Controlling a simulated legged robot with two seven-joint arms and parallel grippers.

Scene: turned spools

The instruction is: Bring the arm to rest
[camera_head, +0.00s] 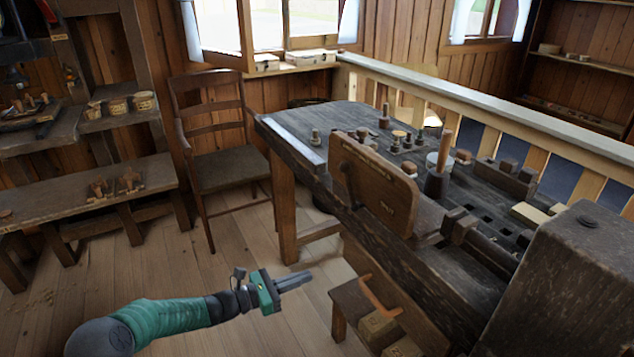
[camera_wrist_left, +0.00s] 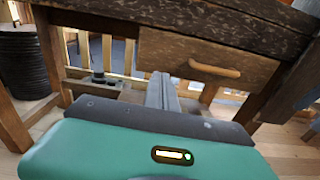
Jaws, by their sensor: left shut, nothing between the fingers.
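My left arm comes in from the bottom left in the head view, with green and black links. My left gripper (camera_head: 294,281) is shut and empty, held in the air over the wooden floor, left of the workbench. In the left wrist view the shut fingers (camera_wrist_left: 162,92) point toward the underside of the bench, with the drawer behind them. The dark wooden workbench (camera_head: 400,240) carries several turned spools, among them a small one near its left end (camera_head: 315,138). My right gripper is in neither view.
A wooden chair (camera_head: 230,165) stands beyond the gripper, left of the bench. A low bench (camera_head: 90,190) and shelves line the left wall. A drawer with a curved handle (camera_wrist_left: 215,70) sits under the workbench top. The floor (camera_head: 180,255) around the arm is clear.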

